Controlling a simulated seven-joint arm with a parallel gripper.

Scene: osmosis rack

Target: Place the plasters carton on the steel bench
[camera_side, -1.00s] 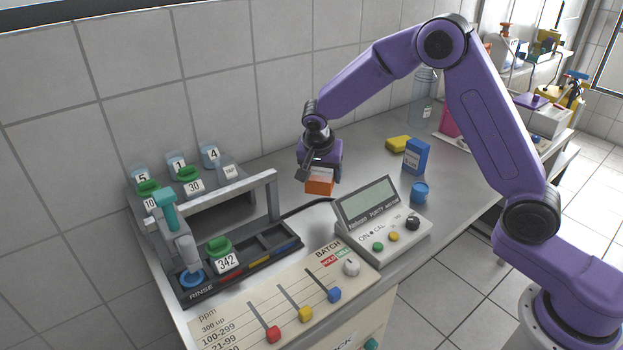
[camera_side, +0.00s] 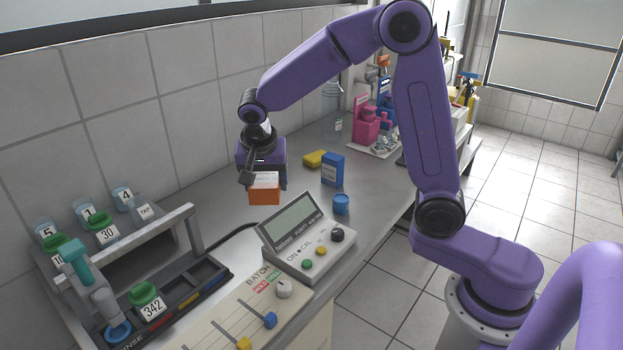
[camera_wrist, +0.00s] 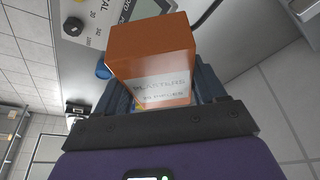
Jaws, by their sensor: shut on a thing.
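The plasters carton (camera_side: 264,193) is a small orange box with a white label. My gripper (camera_side: 264,182) is shut on it above the steel bench (camera_side: 208,200), pointing down; a gap beneath it is hard to judge from the side view. In the wrist view the carton (camera_wrist: 152,60) sits between the fingers of my gripper (camera_wrist: 160,100), its label facing the camera. The lower part of the fingers is hidden by the carton.
The meter with a screen (camera_side: 305,240) stands right in front of the carton. A blue box (camera_side: 333,169), a yellow block (camera_side: 315,158) and a blue jar (camera_side: 341,204) are to the right. The rack with numbered bottles (camera_side: 130,260) is at left. Bare bench lies left of the carton.

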